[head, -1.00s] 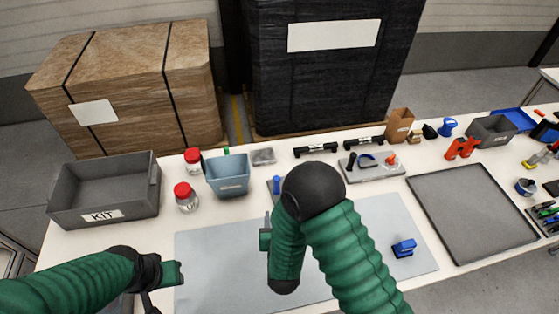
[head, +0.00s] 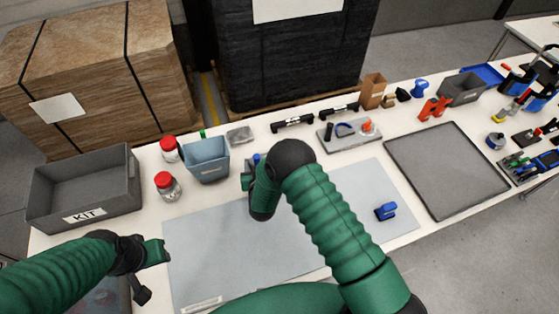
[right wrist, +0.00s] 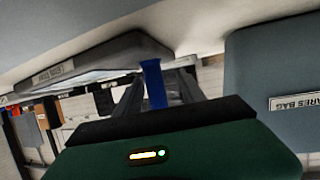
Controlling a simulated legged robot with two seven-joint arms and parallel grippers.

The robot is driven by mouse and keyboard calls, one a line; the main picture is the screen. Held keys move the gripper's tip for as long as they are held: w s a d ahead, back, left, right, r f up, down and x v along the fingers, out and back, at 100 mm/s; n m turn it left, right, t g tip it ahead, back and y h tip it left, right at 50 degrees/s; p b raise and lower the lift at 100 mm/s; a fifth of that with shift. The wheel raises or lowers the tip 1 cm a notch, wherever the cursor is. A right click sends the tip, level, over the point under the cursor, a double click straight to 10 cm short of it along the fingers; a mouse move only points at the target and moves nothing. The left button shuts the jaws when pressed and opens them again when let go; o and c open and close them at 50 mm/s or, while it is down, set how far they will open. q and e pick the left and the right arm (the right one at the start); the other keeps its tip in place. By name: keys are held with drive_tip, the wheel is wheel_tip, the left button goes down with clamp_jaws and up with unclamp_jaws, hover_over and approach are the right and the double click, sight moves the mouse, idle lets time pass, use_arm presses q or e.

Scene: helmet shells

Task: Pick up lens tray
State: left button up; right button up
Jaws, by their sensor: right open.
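The lens tray (right wrist: 100,62) is a grey tray with a white label and a blue upright handle (right wrist: 153,83), seen close up in the right wrist view. In the head view only its blue handle tip (head: 256,158) and a little of the tray show; my right arm hides the rest. My right gripper (head: 247,179) is open beside it. In the right wrist view the two dark fingers (right wrist: 155,92) stand on either side of the blue handle; I cannot tell whether they touch it. My left gripper (head: 158,251) hangs at the lower left, away from the tray.
A blue-grey bin (head: 207,161), labelled as a spares bag in the right wrist view (right wrist: 285,75), stands close left of the tray. Red-lidded jars (head: 167,186) and the grey KIT box (head: 84,188) are farther left. The grey mat (head: 320,235) is mostly clear, with a blue item (head: 385,211) on it.

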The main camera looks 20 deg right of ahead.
drive_tip(key=shift+w+d+f, duration=0.2)
drive_tip(key=shift+w+d, duration=0.05)
drive_tip(key=shift+w, duration=0.4)
drive_tip(key=shift+w+d+f, duration=0.25)
drive_tip(key=shift+w+d, duration=0.1)
drive_tip(key=shift+a, duration=0.3)
clamp_jaws()
drive_tip(key=shift+d, duration=0.1)
drive_tip(key=shift+d+r, duration=0.1)
